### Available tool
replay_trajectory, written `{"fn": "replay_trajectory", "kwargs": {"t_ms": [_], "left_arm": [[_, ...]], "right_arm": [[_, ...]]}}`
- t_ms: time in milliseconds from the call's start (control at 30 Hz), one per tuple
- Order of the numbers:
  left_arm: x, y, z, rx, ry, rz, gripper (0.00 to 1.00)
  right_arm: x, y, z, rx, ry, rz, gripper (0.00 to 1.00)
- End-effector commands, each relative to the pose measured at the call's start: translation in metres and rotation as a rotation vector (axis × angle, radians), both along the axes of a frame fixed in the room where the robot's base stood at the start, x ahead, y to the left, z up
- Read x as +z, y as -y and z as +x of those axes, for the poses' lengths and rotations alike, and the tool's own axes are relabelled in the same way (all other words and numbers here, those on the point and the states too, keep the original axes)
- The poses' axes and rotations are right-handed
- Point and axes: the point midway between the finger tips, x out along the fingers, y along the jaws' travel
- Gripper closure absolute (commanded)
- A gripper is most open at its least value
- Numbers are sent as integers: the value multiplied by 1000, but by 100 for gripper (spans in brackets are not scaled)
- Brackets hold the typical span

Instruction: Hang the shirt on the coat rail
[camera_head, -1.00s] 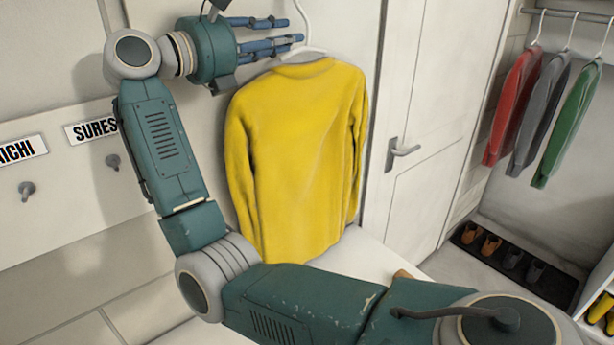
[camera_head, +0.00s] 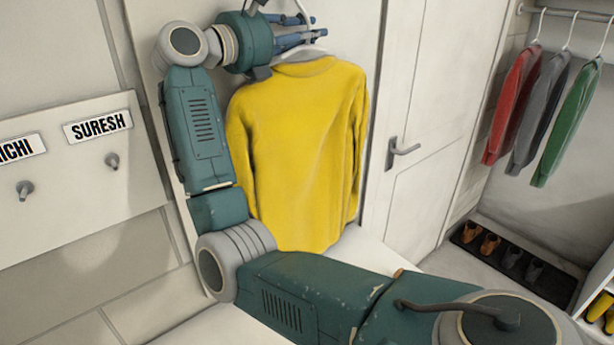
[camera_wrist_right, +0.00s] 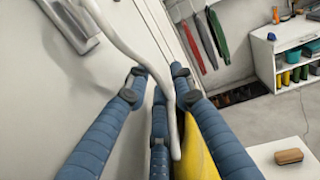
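A yellow long-sleeved shirt (camera_head: 300,155) hangs upright on a white hanger (camera_head: 303,12) in front of a pale panel, left of the white door. My right gripper (camera_head: 312,34) is at the hanger, just above the shirt's collar. The shirt's yellow edge (camera_wrist_right: 195,155) shows below the fingers. The coat rail (camera_head: 570,12) is at the upper right. My left gripper is not in view.
Red (camera_head: 515,100), grey (camera_head: 542,110) and green (camera_head: 568,120) garments hang on the rail. Shoes (camera_head: 490,245) stand on a dark mat below. A door with a handle (camera_head: 403,150) lies between. Wall pegs (camera_head: 112,160) with name plates are at the left.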

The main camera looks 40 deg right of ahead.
Motion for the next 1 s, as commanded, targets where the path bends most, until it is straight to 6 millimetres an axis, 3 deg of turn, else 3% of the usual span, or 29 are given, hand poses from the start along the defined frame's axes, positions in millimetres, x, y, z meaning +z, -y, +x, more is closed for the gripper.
{"fn": "replay_trajectory", "kwargs": {"t_ms": [100,467,1000], "left_arm": [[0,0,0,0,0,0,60],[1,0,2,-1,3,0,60],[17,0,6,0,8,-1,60]], "right_arm": [[0,0,0,-1,0,0,100],[2,-1,0,0,1,-1,100],[29,-1,0,0,1,-1,100]]}}
